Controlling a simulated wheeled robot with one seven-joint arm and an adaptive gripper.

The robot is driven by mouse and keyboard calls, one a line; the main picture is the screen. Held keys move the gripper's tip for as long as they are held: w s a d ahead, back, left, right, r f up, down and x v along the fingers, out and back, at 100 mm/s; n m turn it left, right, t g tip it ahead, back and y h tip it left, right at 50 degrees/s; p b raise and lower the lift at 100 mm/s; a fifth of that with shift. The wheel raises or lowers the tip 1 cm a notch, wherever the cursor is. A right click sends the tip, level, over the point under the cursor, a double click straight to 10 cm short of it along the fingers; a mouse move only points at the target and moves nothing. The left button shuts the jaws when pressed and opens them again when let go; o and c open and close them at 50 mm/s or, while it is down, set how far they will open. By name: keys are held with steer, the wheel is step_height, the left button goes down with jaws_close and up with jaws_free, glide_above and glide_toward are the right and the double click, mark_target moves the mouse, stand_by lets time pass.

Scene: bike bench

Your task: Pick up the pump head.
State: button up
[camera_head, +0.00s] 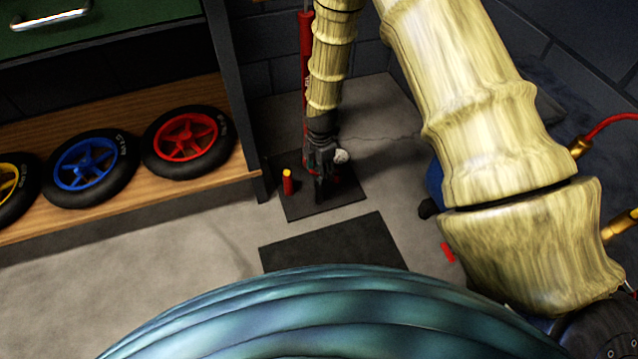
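A tall red floor pump (305,55) stands in the corner beside the shelf, partly hidden behind my arm. My dark gripper (321,190) points down in front of it, low over a dark square plate (292,210). A small pale grey piece (341,156) shows at the right side of my gripper; I cannot tell whether it is the pump head or part of my gripper. A small red cylinder with a yellow top (288,181) stands on the plate, left of my gripper. My fingers look close together, but their gap and anything between them cannot be made out.
A wooden shelf (120,205) at left holds yellow, blue (84,170) and red (187,137) wheels; its dark post (236,90) is close to my gripper. A dark mat (335,245) and a small red object (447,252) lie on the floor. Bare concrete is at lower left.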

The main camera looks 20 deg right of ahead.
steer(key=shift+w+a+f+b, duration=0.1)
steer(key=shift+w+f+b, duration=0.05)
steer(key=shift+f+b, duration=2.05)
steer(key=shift+f+p, duration=0.2)
steer(key=shift+p, duration=0.15)
jaws_close()
steer(key=shift+r+p, duration=0.5)
step_height(320, 180, up, 3)
steer(key=shift+r+p, duration=0.1)
steer(key=shift+p, duration=1.1)
steer(key=s+a+p, duration=0.6)
steer(key=s+a, duration=0.4)
steer(key=s, duration=0.2)
steer(key=shift+s+a+r, duration=0.15)
steer(key=shift+s+r, duration=0.05)
steer(key=shift+r, duration=0.15)
